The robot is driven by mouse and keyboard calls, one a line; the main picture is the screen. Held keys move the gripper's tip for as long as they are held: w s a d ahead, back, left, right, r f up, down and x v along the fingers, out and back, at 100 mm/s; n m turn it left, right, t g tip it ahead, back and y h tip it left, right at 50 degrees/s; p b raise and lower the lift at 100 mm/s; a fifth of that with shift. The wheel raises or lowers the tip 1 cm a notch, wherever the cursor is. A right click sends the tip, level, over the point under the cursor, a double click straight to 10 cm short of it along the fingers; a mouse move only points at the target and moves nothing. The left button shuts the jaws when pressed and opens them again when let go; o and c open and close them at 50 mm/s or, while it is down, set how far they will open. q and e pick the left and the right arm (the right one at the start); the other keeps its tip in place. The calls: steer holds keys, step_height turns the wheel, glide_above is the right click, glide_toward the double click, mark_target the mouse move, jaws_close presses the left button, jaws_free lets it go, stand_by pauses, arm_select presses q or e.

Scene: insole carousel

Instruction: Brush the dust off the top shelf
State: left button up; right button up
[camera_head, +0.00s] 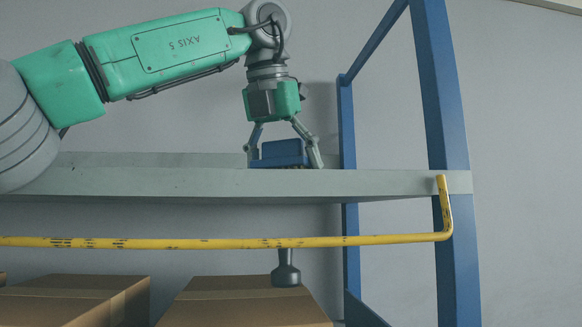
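The top shelf (200,184) is a long grey board that crosses the view. Its upper surface is barely visible from this low angle, and I cannot make out dust on it. My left gripper (284,154) points down at the shelf from a green arm. Its two fingers stand on either side of a blue block (282,151), which looks like the brush, and appear to close on its ends. My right gripper is not in view.
A yellow bar (200,243) runs below the shelf and bends up at the right. Blue uprights (445,120) stand at the right end. Cardboard boxes (240,300) sit beneath. A dark knob-ended piece (286,273) shows below the bar.

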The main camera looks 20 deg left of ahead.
mark_target(280, 166)
arm_select(q)
steer(key=shift+s+d+f, duration=0.25)
steer(key=shift+s+f, duration=0.2)
steer(key=shift+f, duration=0.15)
steer(key=shift+c, duration=0.4)
steer(key=shift+s+d+b, duration=0.25)
steer(key=shift+s+b, duration=0.2)
steer(key=shift+s, duration=0.25)
steer(key=shift+s+d+b, duration=0.15)
steer(key=shift+s+d, duration=0.05)
steer(key=shift+s, duration=0.35)
steer(key=shift+s+d+b, duration=0.15)
steer(key=shift+s, duration=0.35)
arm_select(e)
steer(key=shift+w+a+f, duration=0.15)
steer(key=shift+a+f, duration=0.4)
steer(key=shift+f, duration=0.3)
